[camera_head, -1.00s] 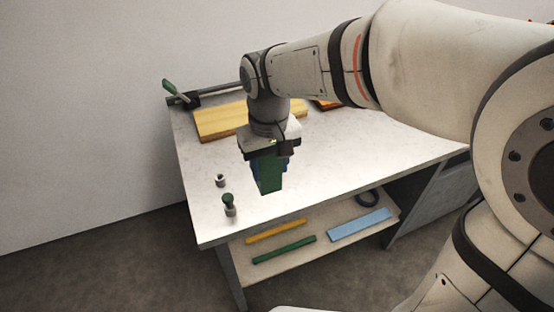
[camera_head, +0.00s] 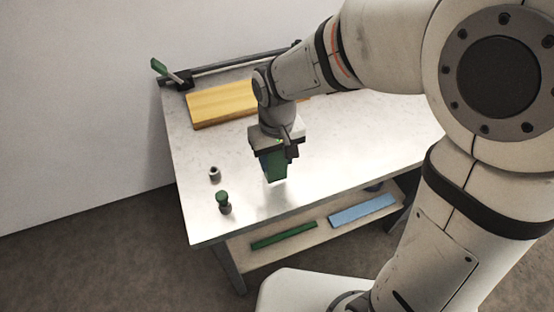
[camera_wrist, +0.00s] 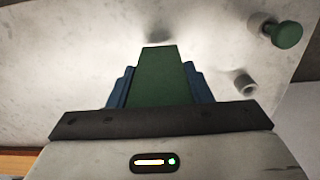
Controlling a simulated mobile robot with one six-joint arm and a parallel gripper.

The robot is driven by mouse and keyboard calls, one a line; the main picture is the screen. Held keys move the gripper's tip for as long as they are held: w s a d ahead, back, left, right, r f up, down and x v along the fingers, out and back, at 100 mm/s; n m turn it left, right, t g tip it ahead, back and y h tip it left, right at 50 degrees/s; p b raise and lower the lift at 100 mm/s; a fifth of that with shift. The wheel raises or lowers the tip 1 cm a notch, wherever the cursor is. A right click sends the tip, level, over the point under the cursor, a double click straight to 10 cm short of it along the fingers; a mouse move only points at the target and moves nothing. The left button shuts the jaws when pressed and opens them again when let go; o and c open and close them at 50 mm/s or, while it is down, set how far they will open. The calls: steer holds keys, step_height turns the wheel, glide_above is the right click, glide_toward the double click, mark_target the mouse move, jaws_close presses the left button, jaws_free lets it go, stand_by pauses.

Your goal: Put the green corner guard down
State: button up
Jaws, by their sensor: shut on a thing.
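My gripper (camera_head: 273,168) is shut on the green corner guard (camera_head: 277,169), which points down from the jaws over the white tabletop (camera_head: 330,150). In the wrist view the green corner guard (camera_wrist: 162,75) sits between the blue fingers of my gripper (camera_wrist: 160,85). A soft dark shadow lies on the tabletop just past its end in that view. I cannot tell whether its lower end touches the tabletop or hangs a little above it.
A green-topped knob (camera_head: 223,201) and a small grey cylinder (camera_head: 214,174) stand near the left edge. A yellow wooden board (camera_head: 222,105) lies at the back, before a dark rail with a green-handled tool (camera_head: 165,70). The shelf below holds a green strip (camera_head: 284,236) and a blue strip (camera_head: 361,211).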

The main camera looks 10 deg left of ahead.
steer(key=shift+f, duration=0.5)
steer(key=shift+f, duration=0.1)
steer(key=o, duration=1)
step_height(320, 180, up, 12)
steer(key=s+d+m+t, duration=0.1)
steer(key=s+d+m, duration=0.1)
steer(key=d, duration=0.5)
steer(key=s+d+f+m, duration=0.1)
steer(key=s+d+m, duration=0.1)
steer(key=d, duration=0.6)
steer(key=s+d+f+m+t, duration=0.1)
steer(key=s+d+m, duration=0.1)
steer(key=d, duration=0.5)
steer(key=shift+s+d+t+p, duration=0.25)
steer(key=shift+d+t+p, duration=0.05)
steer(key=shift+d, duration=0.1)
